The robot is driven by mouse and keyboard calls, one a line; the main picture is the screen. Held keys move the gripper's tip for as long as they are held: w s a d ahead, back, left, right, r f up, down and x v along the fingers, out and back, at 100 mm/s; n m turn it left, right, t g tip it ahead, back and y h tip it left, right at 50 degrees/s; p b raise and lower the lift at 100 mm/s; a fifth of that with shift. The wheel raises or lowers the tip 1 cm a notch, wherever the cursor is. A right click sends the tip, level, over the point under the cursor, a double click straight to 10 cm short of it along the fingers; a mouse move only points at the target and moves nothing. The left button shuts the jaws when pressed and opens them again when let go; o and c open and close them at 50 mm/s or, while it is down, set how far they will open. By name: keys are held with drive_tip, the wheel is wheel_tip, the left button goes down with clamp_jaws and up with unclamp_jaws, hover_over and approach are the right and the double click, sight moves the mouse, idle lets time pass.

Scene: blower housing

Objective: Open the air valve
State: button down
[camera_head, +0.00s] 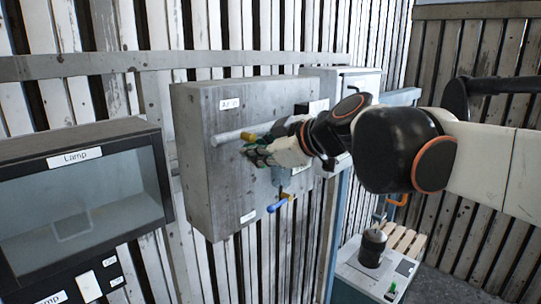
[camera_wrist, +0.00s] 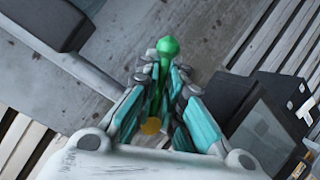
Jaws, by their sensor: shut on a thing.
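A grey box (camera_head: 205,180) on the slatted wall carries a small label that seems to begin with "A", too small to read surely. A pale pipe (camera_head: 228,135) crosses its front to a yellow fitting (camera_head: 249,137). My gripper (camera_head: 257,153) is at this fitting, on the box's front. In the wrist view my gripper (camera_wrist: 163,75) is shut on a green handle (camera_wrist: 167,47), whose rounded end sticks out beyond the fingertips. A yellow round part (camera_wrist: 151,126) shows between the fingers. In the head view the fingers hide most of the handle.
A blue handle (camera_head: 277,206) with yellow ends hangs below my gripper on a lower pipe. A lamp cabinet (camera_head: 82,195) with a glass front stands at the left. A smaller pale box (camera_head: 362,82) is behind at the right. A low bench (camera_head: 362,272) holds a black item.

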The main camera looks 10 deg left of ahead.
drive_tip(key=shift+d+f+n, duration=0.2)
drive_tip(key=shift+f+n, duration=0.05)
drive_tip(key=shift+n, duration=0.05)
drive_tip(key=shift+h, duration=0.3)
